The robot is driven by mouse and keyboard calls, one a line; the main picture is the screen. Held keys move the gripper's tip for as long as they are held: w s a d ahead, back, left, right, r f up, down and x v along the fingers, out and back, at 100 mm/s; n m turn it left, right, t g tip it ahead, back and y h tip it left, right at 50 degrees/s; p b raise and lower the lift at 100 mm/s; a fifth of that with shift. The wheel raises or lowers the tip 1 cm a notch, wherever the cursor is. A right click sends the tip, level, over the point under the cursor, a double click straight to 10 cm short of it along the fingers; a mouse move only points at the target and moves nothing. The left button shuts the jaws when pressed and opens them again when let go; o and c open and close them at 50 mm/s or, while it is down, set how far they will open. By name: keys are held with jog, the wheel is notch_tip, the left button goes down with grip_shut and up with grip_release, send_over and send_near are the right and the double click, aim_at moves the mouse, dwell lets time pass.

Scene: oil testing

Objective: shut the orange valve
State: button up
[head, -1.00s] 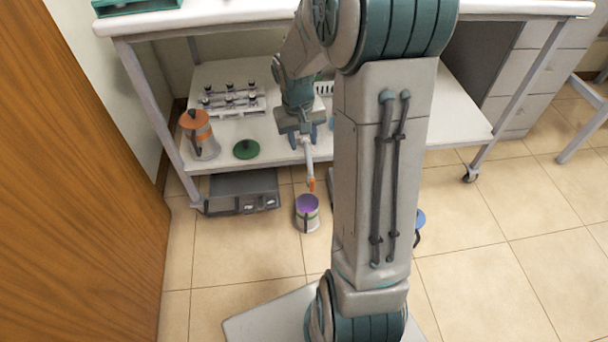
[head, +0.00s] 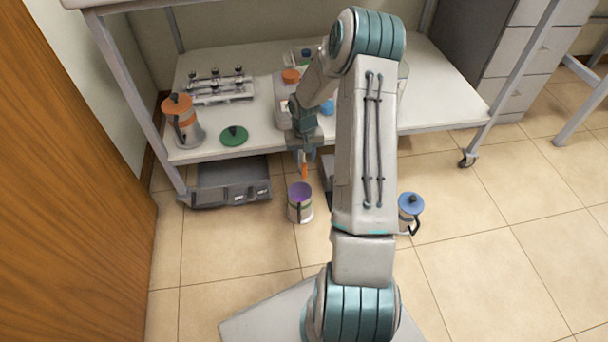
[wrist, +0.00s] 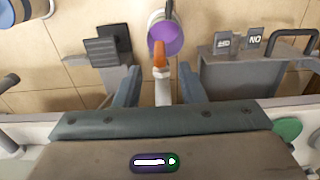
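The orange valve (head: 304,171) shows below my gripper at the front edge of the lower shelf, above a jug with a purple inside (head: 300,203). In the wrist view the orange part (wrist: 160,54) sits at the end of a pale spout (wrist: 162,90). My gripper (wrist: 158,82) is open, with one finger on each side of the spout; a gap shows on both sides. The orange part lies just beyond the fingertips. In the head view my gripper (head: 305,152) hides most of the spout.
On the shelf (head: 330,130) stand an orange-lidded jug (head: 184,122), a green lid (head: 234,135) and a vial rack (head: 218,87). A grey unit (head: 228,183) sits below. A blue-lidded jug (head: 410,210) stands on the floor right of my arm. Open floor lies to the right.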

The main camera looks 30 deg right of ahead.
aim_at(304, 178)
notch_tip(304, 178, down, 8)
jog(key=b, duration=0.2)
jog(key=shift+b, duration=0.3)
jog(key=shift+r, duration=0.1)
grip_shut()
